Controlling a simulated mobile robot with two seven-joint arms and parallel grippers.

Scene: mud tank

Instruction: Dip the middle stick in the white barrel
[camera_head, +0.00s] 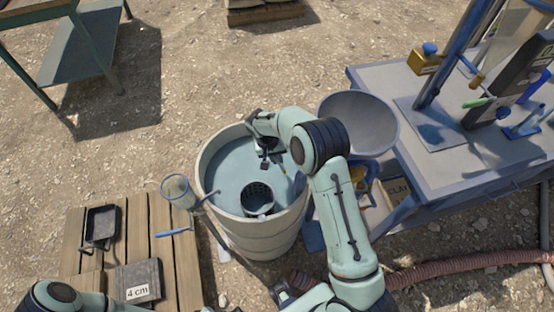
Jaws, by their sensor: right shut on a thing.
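The white barrel (262,240) stands in the middle of the view, open at the top, with grey-blue liquid (228,170) inside. My right gripper (268,160) is over the far part of the barrel's opening, shut on a thin stick (284,170). My arm hides much of this spot, and I cannot tell whether the stick touches the liquid. My left gripper is out of view; only part of my left arm shows at the bottom left.
A dark perforated basket (257,198) is in the barrel. A grey bowl (360,118) is close behind right, beside a blue-grey workbench (440,160) with tools. A wooden pallet (160,250) holds a tray and a "4 cm" block.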

